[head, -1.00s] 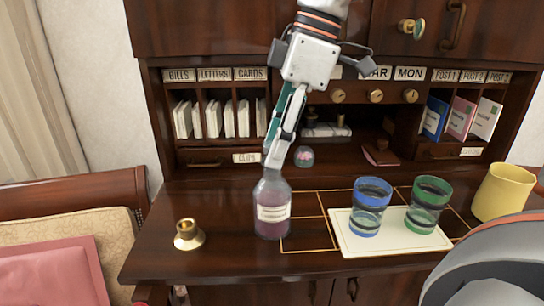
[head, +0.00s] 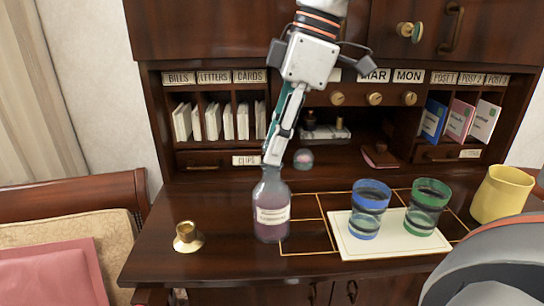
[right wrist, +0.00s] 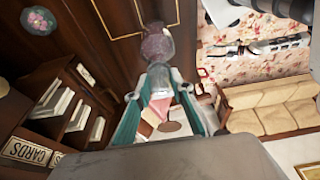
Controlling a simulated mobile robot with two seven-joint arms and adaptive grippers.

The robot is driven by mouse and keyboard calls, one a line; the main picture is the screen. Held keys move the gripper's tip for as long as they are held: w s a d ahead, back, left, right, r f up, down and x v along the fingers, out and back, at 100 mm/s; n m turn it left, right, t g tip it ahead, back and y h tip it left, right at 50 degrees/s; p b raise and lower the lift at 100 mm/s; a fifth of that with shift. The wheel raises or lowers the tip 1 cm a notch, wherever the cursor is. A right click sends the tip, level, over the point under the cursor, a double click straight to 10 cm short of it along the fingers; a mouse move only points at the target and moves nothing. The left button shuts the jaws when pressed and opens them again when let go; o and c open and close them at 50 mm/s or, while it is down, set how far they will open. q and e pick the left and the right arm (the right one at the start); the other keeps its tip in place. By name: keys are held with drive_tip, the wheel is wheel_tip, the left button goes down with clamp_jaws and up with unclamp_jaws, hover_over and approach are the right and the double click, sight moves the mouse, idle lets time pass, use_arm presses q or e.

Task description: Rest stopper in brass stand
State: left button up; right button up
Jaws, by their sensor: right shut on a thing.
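A glass bottle (head: 271,210) with purple liquid and a pale label stands upright on the desk; it also shows in the right wrist view (right wrist: 156,45). My right gripper (head: 273,163) points down at the bottle's mouth, its fingers close together. In the right wrist view its fingers (right wrist: 160,80) converge on the stopper at the bottle's top. The stopper is mostly hidden between the fingertips, and I cannot tell whether it is clear of the neck. The small brass stand (head: 187,238) is left of the bottle, with its top opening empty. My left gripper is not in view.
Right of the bottle, a cream tray (head: 385,247) holds a blue-rimmed glass (head: 369,205) and a green-rimmed glass (head: 427,205). A yellow cup (head: 502,195) stands far right. A round paperweight (head: 303,159) is behind the gripper. Desk between bottle and stand is clear.

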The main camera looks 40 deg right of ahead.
sight(268, 139)
drive_tip(key=shift+r+p, duration=0.6)
drive_tip(key=shift+r, duration=0.65)
drive_tip(key=shift+r, duration=0.15)
drive_tip(key=shift+r, duration=0.65)
idle(1.5)
